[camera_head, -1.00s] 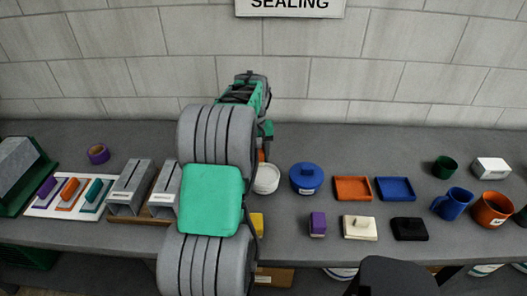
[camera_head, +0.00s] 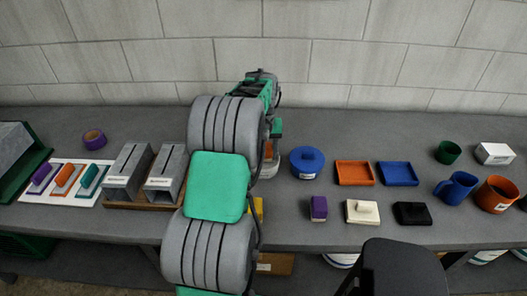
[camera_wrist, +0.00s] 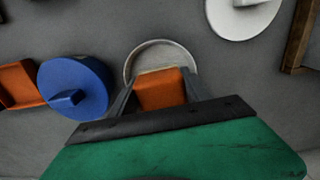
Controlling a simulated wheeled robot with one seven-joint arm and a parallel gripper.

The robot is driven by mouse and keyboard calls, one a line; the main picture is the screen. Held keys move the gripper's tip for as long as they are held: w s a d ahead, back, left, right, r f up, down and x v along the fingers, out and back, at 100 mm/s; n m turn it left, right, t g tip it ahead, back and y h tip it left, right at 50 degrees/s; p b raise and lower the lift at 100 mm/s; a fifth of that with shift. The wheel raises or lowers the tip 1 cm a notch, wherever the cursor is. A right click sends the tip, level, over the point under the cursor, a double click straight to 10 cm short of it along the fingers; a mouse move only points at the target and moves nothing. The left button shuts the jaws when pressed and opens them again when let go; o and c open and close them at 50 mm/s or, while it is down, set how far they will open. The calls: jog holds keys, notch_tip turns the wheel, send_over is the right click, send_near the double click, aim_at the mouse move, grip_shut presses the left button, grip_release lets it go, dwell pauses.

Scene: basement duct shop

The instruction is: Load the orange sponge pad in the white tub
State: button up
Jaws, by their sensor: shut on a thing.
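The orange sponge pad (camera_wrist: 160,88) is held between the two dark fingers of my gripper (camera_wrist: 158,94) in the wrist view. The round white tub (camera_wrist: 132,64) is just beyond the pad, and its pale rim curves around the pad's far end. I cannot tell how far the pad is inside the rim or whether it touches the bottom. In the head view, my arm hides most of the gripper and tub; a small orange patch of the pad (camera_head: 268,150) shows at its right edge.
A blue lidded pot (camera_wrist: 74,88) stands close left of the tub in the wrist view, and right of my arm in the head view (camera_head: 307,163). A white round lid-like thing (camera_wrist: 240,16) lies upper right. Orange (camera_head: 354,173) and blue (camera_head: 398,174) trays stand further right.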

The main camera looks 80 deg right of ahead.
jog(key=shift+f+b, duration=0.3)
jog(key=shift+f, duration=0.25)
dwell(1.6)
jog(key=shift+r+p, duration=2.3)
jog(key=shift+r, duration=1.25)
